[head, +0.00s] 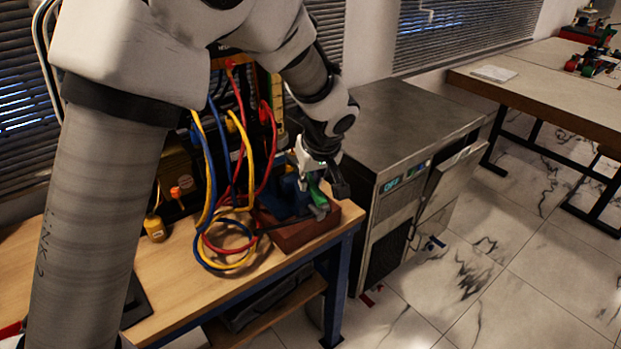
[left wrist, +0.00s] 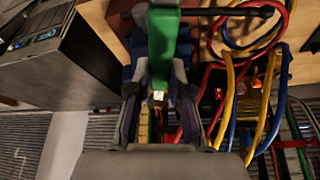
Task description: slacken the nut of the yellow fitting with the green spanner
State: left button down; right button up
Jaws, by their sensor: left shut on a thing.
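The green spanner (head: 318,196) is held in my left gripper (head: 325,181), above a blue vise-like body at the right end of the wooden bench. In the left wrist view the spanner (left wrist: 163,42) runs up the picture between the two dark fingers of the gripper (left wrist: 160,105), which are shut on it. I cannot pick out the yellow fitting or its nut for certain; yellow hose (head: 236,122) hangs among blue and red hoses, left of my gripper. I cannot tell whether the spanner touches any nut. My right gripper is not in view.
The blue body (head: 284,198) sits on a red-brown block (head: 300,236). A small yellow container (head: 154,228) stands on the bench (head: 185,290), left of the looped hoses. A steel cabinet (head: 400,125) stands close on the right. Open tiled floor lies beyond it.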

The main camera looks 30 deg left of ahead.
pick_arm(q)
jog(key=shift+w+d+n, duration=0.3)
jog(key=shift+w+n, duration=0.1)
jog(key=shift+n, duration=0.1)
jog(key=shift+a, duration=0.1)
jog(key=shift+s+a+m+b, duration=0.5)
jog(key=shift+s+m, duration=0.1)
jog(key=shift+m, duration=0.2)
jog(key=shift+s, duration=0.15)
dwell(0.4)
